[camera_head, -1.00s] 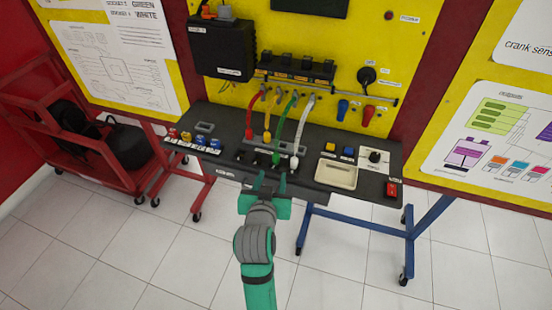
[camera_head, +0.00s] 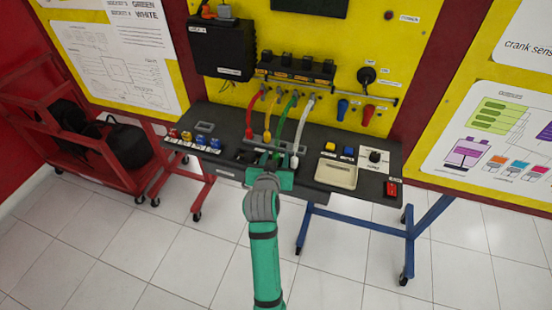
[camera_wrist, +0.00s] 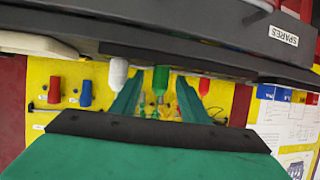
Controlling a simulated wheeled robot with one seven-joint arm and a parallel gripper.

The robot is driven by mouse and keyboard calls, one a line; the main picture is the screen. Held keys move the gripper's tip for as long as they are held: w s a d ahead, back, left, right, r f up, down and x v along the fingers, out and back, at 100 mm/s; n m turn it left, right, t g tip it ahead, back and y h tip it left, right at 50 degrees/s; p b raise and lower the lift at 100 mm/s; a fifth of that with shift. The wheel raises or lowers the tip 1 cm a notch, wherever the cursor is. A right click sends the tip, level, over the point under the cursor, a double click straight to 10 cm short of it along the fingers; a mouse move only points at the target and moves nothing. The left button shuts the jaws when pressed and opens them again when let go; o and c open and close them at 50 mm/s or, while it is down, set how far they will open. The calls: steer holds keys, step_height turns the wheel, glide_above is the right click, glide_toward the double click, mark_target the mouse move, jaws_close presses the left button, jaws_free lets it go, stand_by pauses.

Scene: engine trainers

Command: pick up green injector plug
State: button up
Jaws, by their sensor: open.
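The green injector plug (camera_wrist: 161,78) hangs between my finger tips in the wrist view, which looks upside down. No contact shows between the fingers and the plug. In the head view its green cable (camera_head: 284,124) runs from the yellow panel down to the black bench, and my gripper (camera_head: 269,162) hides the plug end. My gripper is open, with one finger on each side of the green plug in the wrist view (camera_wrist: 160,84). A white plug (camera_wrist: 118,73) is just left of my fingers, and a red plug (camera_wrist: 204,86) is to the right.
The black bench (camera_head: 230,152) has a cream tray (camera_head: 337,173) right of my gripper. A yellow cable (camera_head: 270,118) and a white cable (camera_head: 301,128) flank the green one closely. A SPARES label (camera_wrist: 283,36) is on the bench edge. Coloured parts stand at the bench's left.

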steer(key=shift+w+d+f, duration=0.1)
steer(key=shift+w+f, duration=0.1)
steer(key=shift+w, duration=0.35)
jaws_close()
steer(key=shift+r, duration=0.1)
